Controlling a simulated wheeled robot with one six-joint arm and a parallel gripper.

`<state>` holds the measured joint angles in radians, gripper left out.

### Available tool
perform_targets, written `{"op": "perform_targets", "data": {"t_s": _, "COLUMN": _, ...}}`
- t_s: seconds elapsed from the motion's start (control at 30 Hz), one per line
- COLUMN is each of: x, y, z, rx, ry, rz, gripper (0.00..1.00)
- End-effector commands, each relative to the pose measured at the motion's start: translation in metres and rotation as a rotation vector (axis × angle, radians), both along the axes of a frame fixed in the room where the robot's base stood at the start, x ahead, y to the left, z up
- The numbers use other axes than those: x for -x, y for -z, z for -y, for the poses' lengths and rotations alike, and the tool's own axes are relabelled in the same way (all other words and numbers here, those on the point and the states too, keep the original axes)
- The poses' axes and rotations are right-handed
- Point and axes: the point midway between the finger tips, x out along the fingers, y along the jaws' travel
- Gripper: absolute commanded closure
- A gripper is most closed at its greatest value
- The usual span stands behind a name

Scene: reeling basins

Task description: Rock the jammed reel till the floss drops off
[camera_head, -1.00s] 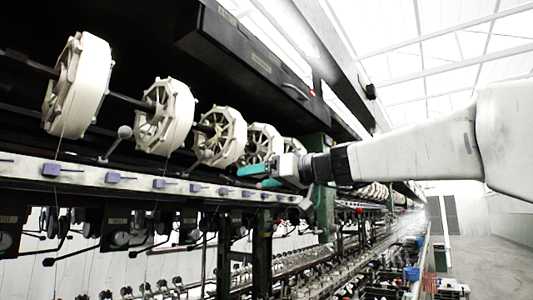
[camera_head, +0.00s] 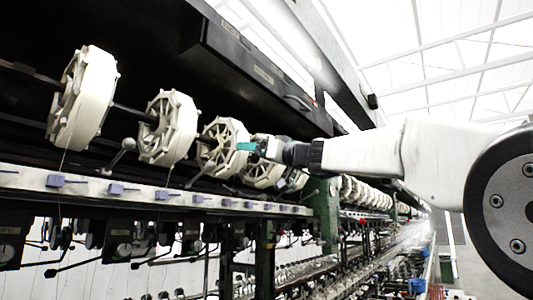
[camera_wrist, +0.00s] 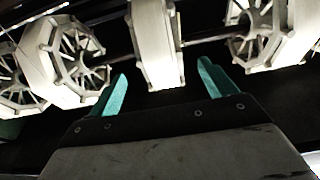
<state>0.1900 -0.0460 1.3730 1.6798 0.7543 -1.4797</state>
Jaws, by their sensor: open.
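White spoked reels hang in a row on a dark shaft; in the head view the nearest (camera_head: 82,100) is at far left, with a second reel (camera_head: 168,127) and a third reel (camera_head: 222,135) beyond it. My gripper (camera_head: 246,147) is open, its teal fingers in front of the third and fourth reels. In the wrist view, my gripper (camera_wrist: 160,78) has its fingers spread, with one white reel (camera_wrist: 157,45) edge-on ahead of the gap. Nothing is held. Which reel is jammed cannot be told. A thin thread hangs below the nearest reel; no floss clump can be made out.
A pale rail (camera_head: 90,184) with small purple blocks runs below the reels. A dark box beam (camera_head: 250,70) overhangs above. A green post (camera_head: 326,210) stands below my wrist. Other reels (camera_wrist: 75,60) flank the gap in the wrist view.

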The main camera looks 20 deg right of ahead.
Motion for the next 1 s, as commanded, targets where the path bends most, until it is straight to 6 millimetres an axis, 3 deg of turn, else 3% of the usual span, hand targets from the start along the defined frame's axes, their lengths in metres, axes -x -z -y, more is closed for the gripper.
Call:
{"op": "perform_targets", "data": {"t_s": 0.4, "x": -0.038, "y": -0.011, "z": -0.025, "rx": 0.001, "ry": 0.000, "rz": -0.001, "gripper": 0.16}}
{"op": "perform_targets", "data": {"t_s": 0.93, "x": -0.047, "y": -0.014, "z": -0.031, "rx": 0.001, "ry": 0.000, "rz": -0.001, "gripper": 0.16}}
{"op": "perform_targets", "data": {"t_s": 1.0, "x": -0.047, "y": -0.014, "z": -0.031, "rx": 0.001, "ry": 0.000, "rz": -0.001, "gripper": 0.33}}
